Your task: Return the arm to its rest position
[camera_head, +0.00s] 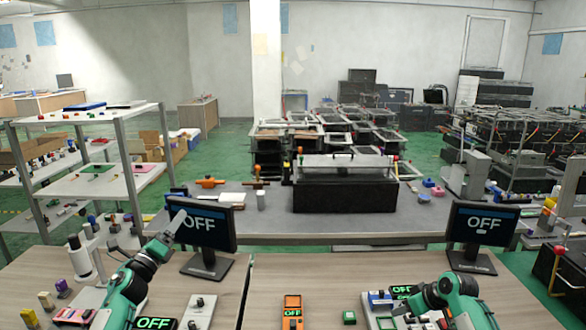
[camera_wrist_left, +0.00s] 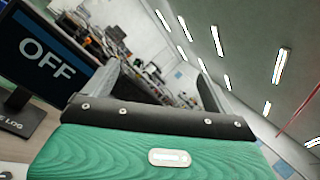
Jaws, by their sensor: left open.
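My left arm, green and black, comes in from the lower left in the head view. Its gripper (camera_head: 172,230) is raised in front of the left monitor (camera_head: 203,222), which reads OFF. In the left wrist view my left gripper (camera_wrist_left: 160,85) has its two grey fingers spread apart with nothing between them. The left monitor also shows at the left of that view (camera_wrist_left: 42,50). My right arm comes in at the lower right in the head view, with its gripper (camera_head: 402,308) low over the fixtures; its fingers are too small to judge.
On the front desk are a grey lever fixture (camera_head: 200,310), an orange fixture (camera_head: 292,312), a small green-topped block (camera_head: 349,317) and a blue-and-white fixture (camera_head: 377,302). A right monitor (camera_head: 484,225) reads OFF. The wooden desktop (camera_head: 325,270) has clear room in the middle.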

